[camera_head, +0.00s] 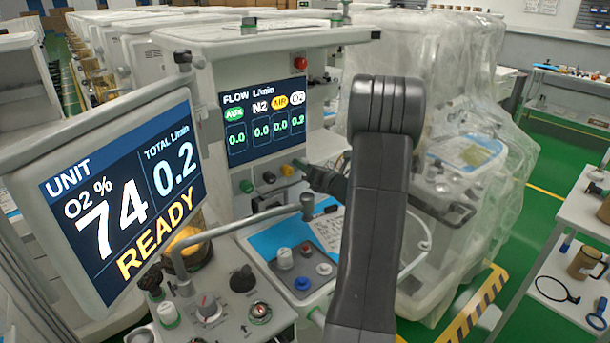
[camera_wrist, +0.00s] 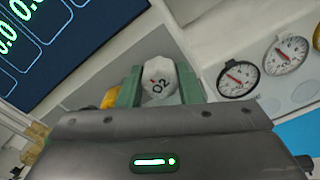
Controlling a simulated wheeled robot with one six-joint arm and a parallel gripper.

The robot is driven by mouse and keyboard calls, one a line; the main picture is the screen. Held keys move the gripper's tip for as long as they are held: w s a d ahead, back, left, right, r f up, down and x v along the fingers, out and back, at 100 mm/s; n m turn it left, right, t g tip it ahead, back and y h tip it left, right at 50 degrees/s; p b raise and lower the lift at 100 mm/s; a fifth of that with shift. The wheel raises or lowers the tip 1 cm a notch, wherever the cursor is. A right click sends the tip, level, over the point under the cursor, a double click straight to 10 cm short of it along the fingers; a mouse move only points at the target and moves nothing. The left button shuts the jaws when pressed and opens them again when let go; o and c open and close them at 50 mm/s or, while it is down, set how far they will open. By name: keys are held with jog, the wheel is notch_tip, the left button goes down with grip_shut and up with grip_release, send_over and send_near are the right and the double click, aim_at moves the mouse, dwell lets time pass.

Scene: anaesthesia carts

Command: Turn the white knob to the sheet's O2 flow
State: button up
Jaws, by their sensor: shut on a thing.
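The white knob (camera_wrist: 160,84), marked O2 with a small red mark, sits between the two green fingers of my gripper (camera_wrist: 160,76) in the wrist view. The fingers are shut on its sides. In the head view my gripper (camera_head: 308,172) is at the right end of the knob row and hides the white knob. The flow screen (camera_head: 264,117) reads 0.2 under O2 and 0.0 under AUX, N2 and AIR. The sheet (camera_head: 328,232) lies on the blue board below; its writing is too small to read.
Green (camera_head: 246,186), grey (camera_head: 269,177) and yellow (camera_head: 287,169) knobs stand left of my gripper. The unit screen (camera_head: 125,190) shows O2 74 %, total 0.2 and READY. Round gauges (camera_wrist: 238,78) are right of the knob. A plastic-covered cart (camera_head: 450,130) stands at right.

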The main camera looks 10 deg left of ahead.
jog(key=n+b, duration=0.1)
jog(key=b, duration=0.1)
jog(key=n+b, duration=0.1)
jog(key=n, duration=0.1)
jog(key=shift+f+b, duration=0.25)
jog(key=shift+b, duration=0.15)
jog(key=shift+r+n+b, duration=0.1)
jog(key=shift+n+b, duration=0.7)
jog(key=shift+b, duration=0.1)
jog(key=shift+r, duration=0.1)
jog(key=o, duration=0.7)
jog(key=shift+d, duration=0.15)
jog(key=b+v, duration=0.1)
jog(key=v, duration=1.2)
jog(key=shift+s+d, duration=0.25)
